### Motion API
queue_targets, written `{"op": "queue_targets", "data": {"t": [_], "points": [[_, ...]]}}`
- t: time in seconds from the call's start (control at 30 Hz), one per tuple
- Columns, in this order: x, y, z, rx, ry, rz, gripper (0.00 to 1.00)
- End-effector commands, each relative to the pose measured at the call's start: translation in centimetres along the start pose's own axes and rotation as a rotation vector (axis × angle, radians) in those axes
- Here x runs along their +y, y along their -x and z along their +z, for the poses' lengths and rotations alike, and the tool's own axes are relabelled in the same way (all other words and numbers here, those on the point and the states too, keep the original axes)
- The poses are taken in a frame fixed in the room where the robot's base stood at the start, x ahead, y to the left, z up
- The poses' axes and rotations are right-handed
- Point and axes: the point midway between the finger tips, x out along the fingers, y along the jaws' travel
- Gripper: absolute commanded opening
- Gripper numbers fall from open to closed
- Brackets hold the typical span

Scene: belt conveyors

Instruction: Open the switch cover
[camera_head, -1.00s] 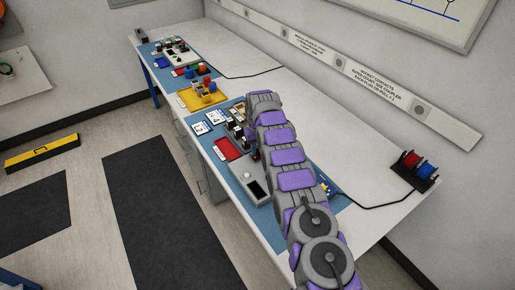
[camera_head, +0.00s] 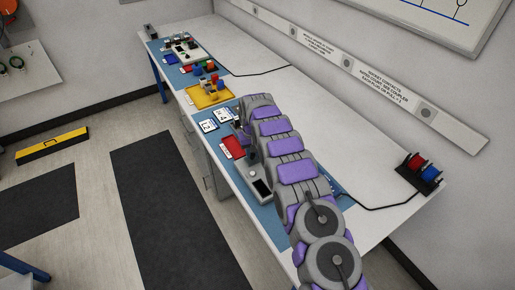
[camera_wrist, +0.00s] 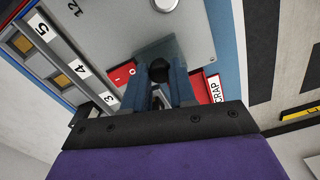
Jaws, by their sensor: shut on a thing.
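In the wrist view, the two dark blue fingers of my gripper (camera_wrist: 165,80) are closed around a dark rounded part (camera_wrist: 160,72) at the grey switch panel (camera_wrist: 135,35). This part may belong to the switch cover; the fingers hide most of it.
A red tray (camera_wrist: 215,90) labelled SCRAP is right of the fingers in the wrist view; it also shows in the head view (camera_head: 232,147). A yellow tray (camera_head: 205,97) and another device (camera_head: 187,50) stand farther along the bench. Red and blue spools (camera_head: 422,170) stand at the right.

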Motion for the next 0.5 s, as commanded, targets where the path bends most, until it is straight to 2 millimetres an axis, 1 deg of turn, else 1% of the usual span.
{"op": "queue_targets", "data": {"t": [0.1, 0.37, 0.4, 0.5], "points": [[-0.28, 0.05, 0.04, 0.003, 0.001, 0.0, 0.0], [-0.2, 0.02, 0.03, 0.004, 0.0, 0.0, 0.0], [-0.19, 0.02, 0.02, 0.004, 0.0, 0.0, 0.29], [-0.17, 0.01, 0.05, 0.003, 0.0, 0.0, 0.39]]}}
